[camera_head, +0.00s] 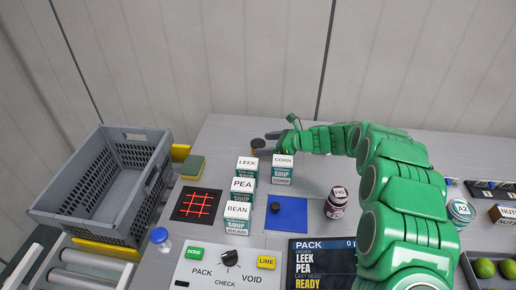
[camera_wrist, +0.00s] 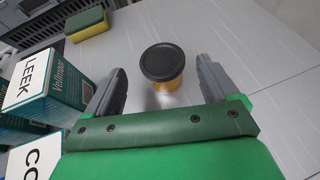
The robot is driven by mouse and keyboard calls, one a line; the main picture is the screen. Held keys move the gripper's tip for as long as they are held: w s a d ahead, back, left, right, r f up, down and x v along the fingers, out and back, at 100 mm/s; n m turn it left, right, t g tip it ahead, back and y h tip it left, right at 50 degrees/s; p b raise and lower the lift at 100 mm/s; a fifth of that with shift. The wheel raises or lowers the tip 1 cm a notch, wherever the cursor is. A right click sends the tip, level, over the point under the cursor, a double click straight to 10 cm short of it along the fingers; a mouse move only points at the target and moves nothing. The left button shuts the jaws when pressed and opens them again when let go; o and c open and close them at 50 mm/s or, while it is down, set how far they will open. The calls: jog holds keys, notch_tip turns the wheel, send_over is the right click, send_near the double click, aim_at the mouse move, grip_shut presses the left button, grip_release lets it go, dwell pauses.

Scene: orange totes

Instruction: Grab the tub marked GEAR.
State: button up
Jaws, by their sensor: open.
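A small tub with a black lid and a yellow-orange body (camera_wrist: 162,66) stands upright in the wrist view, between and just ahead of my fingers. Its lettering does not show, so I cannot read GEAR on it. In the head view a small dark-lidded tub (camera_head: 257,143) stands behind the LEEK box, at the tips of my gripper (camera_head: 271,143). My gripper (camera_wrist: 162,78) is open, with one grey finger on each side of the tub and gaps between. Nothing is held.
Boxes marked LEEK (camera_head: 247,168), CORN (camera_head: 282,169), PEA (camera_head: 242,190) and BEAN (camera_head: 237,218) stand close by. A FIG jar (camera_head: 337,203) is farther right. A sponge (camera_head: 193,168) and grey crate (camera_head: 100,190) are left. The table behind the tub is clear.

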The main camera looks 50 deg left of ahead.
aim_at(260, 144)
jog(key=shift+x, duration=3.05)
jog(key=shift+w+a+r, duration=0.1)
jog(key=shift+w, duration=0.05)
jog(key=c, duration=1.2)
